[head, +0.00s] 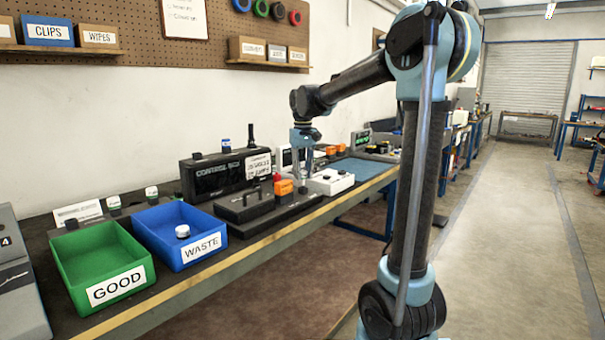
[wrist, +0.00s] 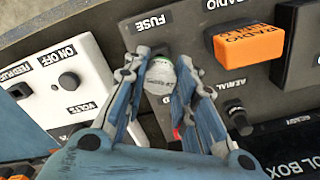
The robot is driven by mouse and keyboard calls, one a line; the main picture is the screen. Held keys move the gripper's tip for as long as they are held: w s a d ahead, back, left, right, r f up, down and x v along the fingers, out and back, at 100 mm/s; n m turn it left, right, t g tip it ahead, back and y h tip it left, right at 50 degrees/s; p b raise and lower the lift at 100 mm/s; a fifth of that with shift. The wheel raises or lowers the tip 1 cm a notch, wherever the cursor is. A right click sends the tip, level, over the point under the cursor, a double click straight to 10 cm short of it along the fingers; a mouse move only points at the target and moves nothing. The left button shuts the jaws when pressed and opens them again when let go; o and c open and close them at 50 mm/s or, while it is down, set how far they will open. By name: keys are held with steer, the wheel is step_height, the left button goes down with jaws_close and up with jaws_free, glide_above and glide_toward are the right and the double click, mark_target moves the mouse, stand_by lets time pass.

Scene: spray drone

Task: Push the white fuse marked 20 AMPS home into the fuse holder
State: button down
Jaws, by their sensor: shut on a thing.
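In the wrist view my gripper (wrist: 160,84) is shut on a white fuse (wrist: 160,72) with a greenish edge, one finger on each side. Its marking is too blurred to read. It sits at a dark panel just below a FUSE label (wrist: 151,23). The fuse holder is hidden behind the fuse and fingers, so I cannot tell how deep the fuse sits. In the head view my gripper (head: 302,184) points down over the bench between the orange block and the white box, and the fuse is too small to make out there.
An orange radio block (wrist: 249,43) and a black AERIAL knob (wrist: 238,118) lie right of the fingers. A white switch box (wrist: 75,82) is close on the left. The green GOOD bin (head: 72,242) and blue WASTE bin (head: 150,221), holding a white-topped piece (head: 182,231), stand farther left.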

mark_target(303, 172)
steer(key=shift+f, duration=1.5)
steer(key=c, duration=1.2)
jaws_free()
steer(key=shift+c, duration=0.2)
step_height(303, 172, up, 12)
steer(key=shift+w+f, duration=0.1)
steer(key=s+d+f+m, duration=0.1)
steer(key=s+d+f, duration=0.3)
steer(key=s+d, duration=0.45)
steer(key=s+d+f+m+t, duration=0.1)
steer(key=s+d+f, duration=0.5)
steer(key=s+f, duration=0.5)
steer(key=s+d+f+m+t, duration=0.1)
steer(key=s+d+f, duration=0.5)
steer(key=s+f, duration=0.6)
step_height(303, 172, down, 2)
steer(key=shift+d+f+m, duration=0.1)
steer(key=shift+d+m, duration=0.3)
steer(key=shift+m, duration=0.2)
